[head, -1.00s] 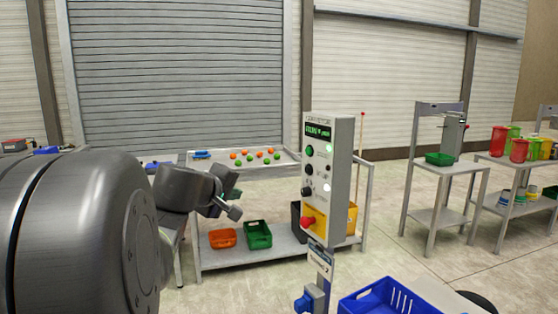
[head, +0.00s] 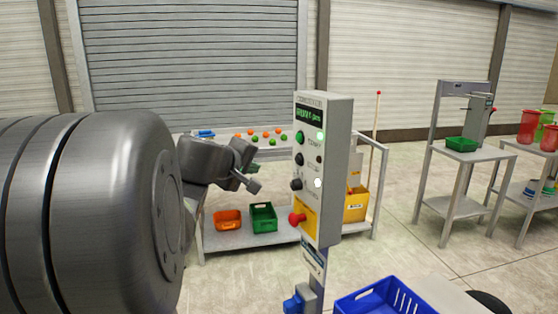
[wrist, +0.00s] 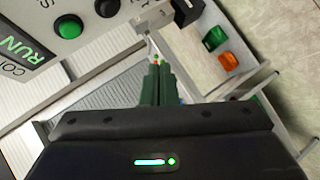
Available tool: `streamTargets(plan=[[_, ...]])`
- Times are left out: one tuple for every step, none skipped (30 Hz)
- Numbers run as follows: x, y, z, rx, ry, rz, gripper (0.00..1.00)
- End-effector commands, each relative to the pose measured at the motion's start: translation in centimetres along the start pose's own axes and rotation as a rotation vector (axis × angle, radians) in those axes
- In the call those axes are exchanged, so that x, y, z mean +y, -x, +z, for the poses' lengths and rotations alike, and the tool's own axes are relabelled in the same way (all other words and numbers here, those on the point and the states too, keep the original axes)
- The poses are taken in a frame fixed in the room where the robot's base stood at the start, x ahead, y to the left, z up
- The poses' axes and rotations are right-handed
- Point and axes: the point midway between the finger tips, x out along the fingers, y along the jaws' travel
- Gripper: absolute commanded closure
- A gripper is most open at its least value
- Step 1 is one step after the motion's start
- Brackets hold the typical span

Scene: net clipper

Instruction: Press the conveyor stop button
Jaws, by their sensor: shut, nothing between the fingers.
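The conveyor control box (head: 311,170) stands upright on a post in the head view, its lit display reading RUN. Below the display are a green button (head: 300,137), a black button (head: 300,159), a dark knob (head: 296,184) and a red mushroom button (head: 295,218) on yellow. The small labels are hard to read. In the wrist view, the green button (wrist: 68,27) and black button (wrist: 107,7) are at the upper left. My gripper (head: 255,187) is shut and empty, left of the box and apart from it; its dark green fingers (wrist: 157,66) show together in the wrist view.
A blue crate (head: 385,300) is at the lower right of the post. Behind is a grey rack with coloured balls, an orange bin (head: 228,221) and a green bin (head: 263,218). Side tables stand at the right. Open floor lies between the rack and tables.

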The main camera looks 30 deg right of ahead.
Motion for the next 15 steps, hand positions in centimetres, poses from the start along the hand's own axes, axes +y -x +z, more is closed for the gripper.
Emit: streamTargets(plan=[[0.2, -0.1, 0.1, -0.002, 0.0, 0.0, 1.0], [0.3, -0.3, 0.2, -0.003, -0.001, 0.0, 1.0], [0.5, -0.5, 0.5, -0.004, -0.001, 0.0, 1.0], [0.7, -0.7, 0.6, -0.004, -0.001, 0.0, 1.0], [0.9, -0.9, 0.8, -0.004, -0.001, 0.0, 1.0], [1.2, -1.3, 1.1, -0.006, -0.001, 0.001, 1.0], [1.4, -1.6, 1.3, -0.005, -0.001, 0.001, 1.0], [1.7, -1.9, 1.5, -0.006, -0.001, 0.0, 1.0], [2.0, -2.3, 1.8, -0.006, -0.002, 0.0, 1.0], [2.2, -2.6, 2.0, -0.006, -0.002, 0.0, 1.0], [2.4, -2.9, 2.3, -0.006, -0.002, 0.0, 1.0], [2.7, -3.3, 2.5, -0.005, -0.001, 0.001, 1.0], [2.9, -3.6, 2.8, -0.006, -0.002, 0.001, 1.0], [3.1, -3.9, 3.0, -0.005, -0.002, 0.0, 1.0], [3.4, -4.3, 3.2, -0.005, -0.001, 0.0, 1.0]])
